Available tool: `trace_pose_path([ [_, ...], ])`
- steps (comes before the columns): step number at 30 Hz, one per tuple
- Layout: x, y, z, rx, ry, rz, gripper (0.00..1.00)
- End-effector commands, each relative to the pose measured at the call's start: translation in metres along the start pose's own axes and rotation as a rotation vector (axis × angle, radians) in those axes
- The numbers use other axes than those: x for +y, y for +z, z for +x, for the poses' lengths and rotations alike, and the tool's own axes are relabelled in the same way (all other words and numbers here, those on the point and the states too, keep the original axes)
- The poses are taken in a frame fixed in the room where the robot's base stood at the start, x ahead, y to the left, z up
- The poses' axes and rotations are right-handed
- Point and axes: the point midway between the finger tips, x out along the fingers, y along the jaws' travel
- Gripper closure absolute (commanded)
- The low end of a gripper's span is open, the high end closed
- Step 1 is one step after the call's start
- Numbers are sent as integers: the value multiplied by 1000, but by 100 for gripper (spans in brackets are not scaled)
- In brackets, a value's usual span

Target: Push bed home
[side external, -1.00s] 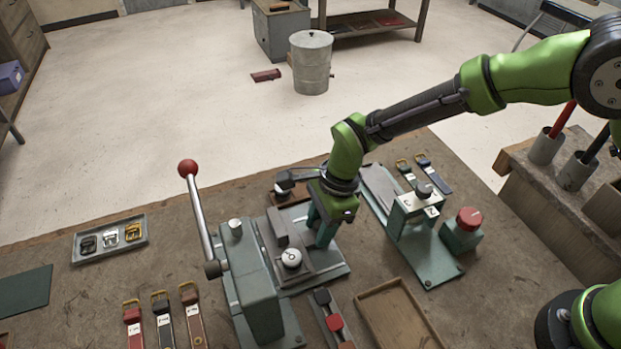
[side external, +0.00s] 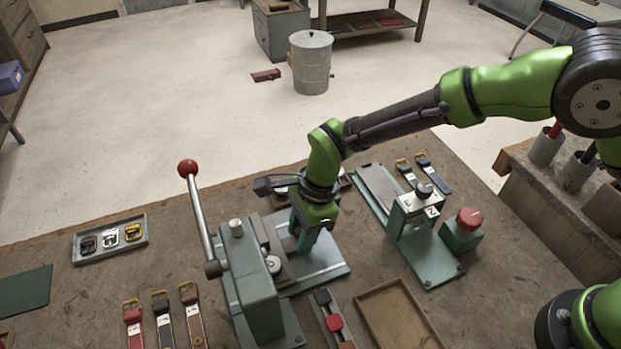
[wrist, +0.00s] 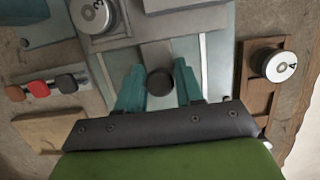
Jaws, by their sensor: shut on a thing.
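The green stitcher (side external: 248,290) stands on the bench, with a long lever topped by a red ball (side external: 187,168) upright at its left. Its sliding bed (side external: 288,268), a grey-brown plate with a round numbered dial (side external: 273,264), sits on the green base plate (side external: 325,270), close against the stitcher's head. My gripper (side external: 303,250) reaches down at the bed's right end. In the wrist view, my gripper's teal fingers (wrist: 158,88) stand on either side of a dark round knob (wrist: 160,82), shut on it. A grey bar (wrist: 157,53) joins the knob to the bed.
A green fixture (side external: 430,255) with a red button (side external: 468,218) stands right. An empty wooden tray (side external: 402,315) and a rack of coloured blocks (side external: 330,318) lie in front. A buckle tray (side external: 110,238) and several straps (side external: 162,320) lie left.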

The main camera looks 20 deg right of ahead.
Motion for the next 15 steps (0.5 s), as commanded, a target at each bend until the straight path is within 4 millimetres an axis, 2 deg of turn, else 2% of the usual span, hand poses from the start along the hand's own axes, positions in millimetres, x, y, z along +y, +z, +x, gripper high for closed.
trace_pose_path([
  [15, -1, 31, 6, -4, -3, -1, 81],
])
